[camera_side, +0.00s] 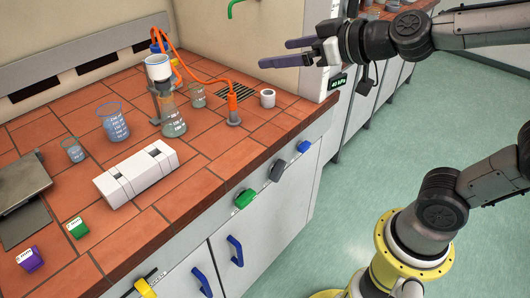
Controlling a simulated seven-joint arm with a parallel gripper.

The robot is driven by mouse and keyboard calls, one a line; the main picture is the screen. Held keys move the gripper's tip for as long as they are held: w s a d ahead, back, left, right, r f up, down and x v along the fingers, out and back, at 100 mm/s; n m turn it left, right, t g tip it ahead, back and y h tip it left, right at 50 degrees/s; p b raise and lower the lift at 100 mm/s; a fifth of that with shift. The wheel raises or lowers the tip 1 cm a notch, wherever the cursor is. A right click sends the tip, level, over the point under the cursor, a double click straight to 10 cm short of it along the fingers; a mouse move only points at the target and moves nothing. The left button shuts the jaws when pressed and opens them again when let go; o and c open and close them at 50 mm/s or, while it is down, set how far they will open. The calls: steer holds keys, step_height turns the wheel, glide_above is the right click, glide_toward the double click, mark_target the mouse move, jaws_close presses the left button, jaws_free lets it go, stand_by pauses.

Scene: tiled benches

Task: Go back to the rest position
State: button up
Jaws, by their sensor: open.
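My gripper (287,53) is at the top middle of the side view, in the air above the right end of the tiled bench. Its two purple-grey fingers point left and are spread apart, with nothing between them. My arm reaches in from the right edge of the view. The gripper looks clear of the bench top and of the glassware.
On the tiled bench (215,150) stand a filter flask (172,122) with an orange hose (205,82), a large beaker (115,125), a small beaker (73,151), a white block (135,178) and a white cup (267,98). Green floor (400,165) lies clear to the right.

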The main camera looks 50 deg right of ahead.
steer(key=s+d+f+m+g, duration=0.1)
steer(key=s+f+g, duration=0.3)
steer(key=s, duration=0.5)
steer(key=s+d+f+g+h, duration=0.1)
steer(key=s+d+f+g, duration=0.1)
steer(key=s+f+g, duration=0.2)
steer(key=s+f, duration=0.3)
steer(key=s, duration=0.2)
steer(key=shift+s+d+m, duration=0.15)
steer(key=shift+s+m, duration=0.2)
steer(key=shift+m, duration=0.05)
steer(key=shift+w+r, duration=0.1)
